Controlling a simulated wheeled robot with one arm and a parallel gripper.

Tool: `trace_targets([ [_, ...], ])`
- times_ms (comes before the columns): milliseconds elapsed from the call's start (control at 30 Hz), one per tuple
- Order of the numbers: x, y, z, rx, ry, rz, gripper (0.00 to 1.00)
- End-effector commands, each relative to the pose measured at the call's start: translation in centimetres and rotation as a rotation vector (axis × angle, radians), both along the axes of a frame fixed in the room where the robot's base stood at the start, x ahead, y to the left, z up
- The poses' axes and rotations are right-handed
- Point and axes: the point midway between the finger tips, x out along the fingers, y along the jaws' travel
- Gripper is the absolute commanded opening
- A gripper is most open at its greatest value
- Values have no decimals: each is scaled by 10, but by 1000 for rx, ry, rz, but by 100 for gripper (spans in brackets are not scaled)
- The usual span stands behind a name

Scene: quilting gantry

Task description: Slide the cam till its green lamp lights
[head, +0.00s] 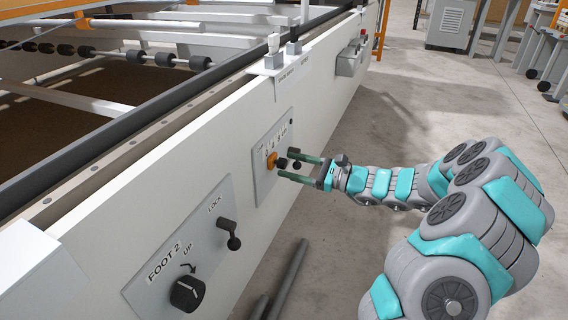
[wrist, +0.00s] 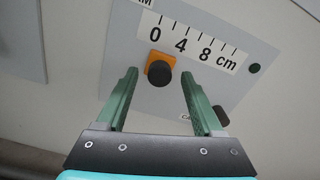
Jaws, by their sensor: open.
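The cam is an orange block (wrist: 160,60) with a black round knob (wrist: 159,75), on a grey panel under a scale marked 0, 4, 8 cm. It sits near the 0 end. In the head view the orange block (head: 271,160) shows on the machine's white side. My gripper (wrist: 158,78) is open, with one green finger on each side of the knob and a gap visible to both. The gripper also shows at the panel in the head view (head: 289,168). A round lamp (wrist: 254,68) beyond the scale's cm end is dark green and looks unlit.
A dark knob (wrist: 222,116) beside a partly hidden label lies just right of my right finger. In the head view, a FOOT 2 panel (head: 165,262) with a dial and a LOCK lever (head: 231,236) is nearer.

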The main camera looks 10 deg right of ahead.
Motion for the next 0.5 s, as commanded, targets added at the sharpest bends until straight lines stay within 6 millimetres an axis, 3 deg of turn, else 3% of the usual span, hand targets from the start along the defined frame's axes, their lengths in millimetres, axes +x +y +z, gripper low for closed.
trace_targets([
  [200,-20,-29,1,1,-1,-3,69],
  [500,-29,-40,0,1,0,0,69],
])
